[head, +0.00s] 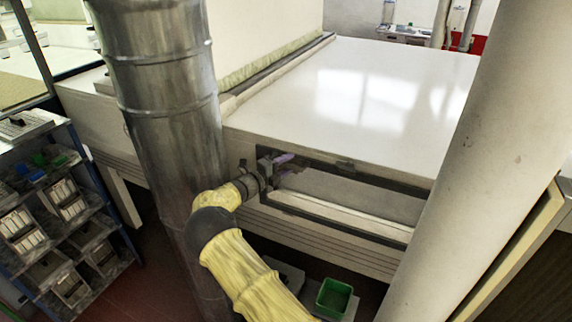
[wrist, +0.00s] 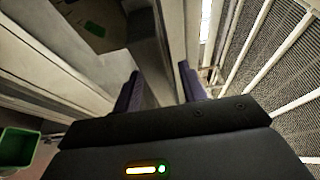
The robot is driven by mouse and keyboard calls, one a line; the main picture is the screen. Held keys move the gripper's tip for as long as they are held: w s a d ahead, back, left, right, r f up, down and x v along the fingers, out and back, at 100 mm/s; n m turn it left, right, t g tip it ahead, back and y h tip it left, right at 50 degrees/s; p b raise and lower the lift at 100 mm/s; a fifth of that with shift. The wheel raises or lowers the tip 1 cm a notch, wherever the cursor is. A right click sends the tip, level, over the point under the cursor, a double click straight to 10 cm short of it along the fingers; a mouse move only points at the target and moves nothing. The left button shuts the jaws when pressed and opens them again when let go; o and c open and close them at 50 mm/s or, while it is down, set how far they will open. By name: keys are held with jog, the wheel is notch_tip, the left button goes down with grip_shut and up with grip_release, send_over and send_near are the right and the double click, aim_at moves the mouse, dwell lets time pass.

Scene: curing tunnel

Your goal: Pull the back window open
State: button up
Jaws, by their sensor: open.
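The window (head: 340,235) is a long, low rectangle with a dark frame in the near side of the big white tunnel housing. Part of its right end is behind a pale column. I cannot tell from the frames how far it is open. My gripper (head: 291,165) is at the window's upper left corner, its purple fingers pointing right. In the wrist view my gripper (wrist: 160,82) is open, fingers apart. A pale upright edge (wrist: 150,45) shows between and beyond the fingers; I cannot tell whether they touch it. No handle is clearly visible.
A metal duct (head: 160,100) stands close left of my arm, and a pale column (head: 470,150) stands at the right. A blue-framed rack (head: 60,210) with trays is at the left. A green bin (head: 333,298) is below the window, also in the wrist view (wrist: 18,147).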

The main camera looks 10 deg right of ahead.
grip_shut()
jog(key=shift+s+a+f, duration=0.1)
jog(key=shift+a+f, duration=0.05)
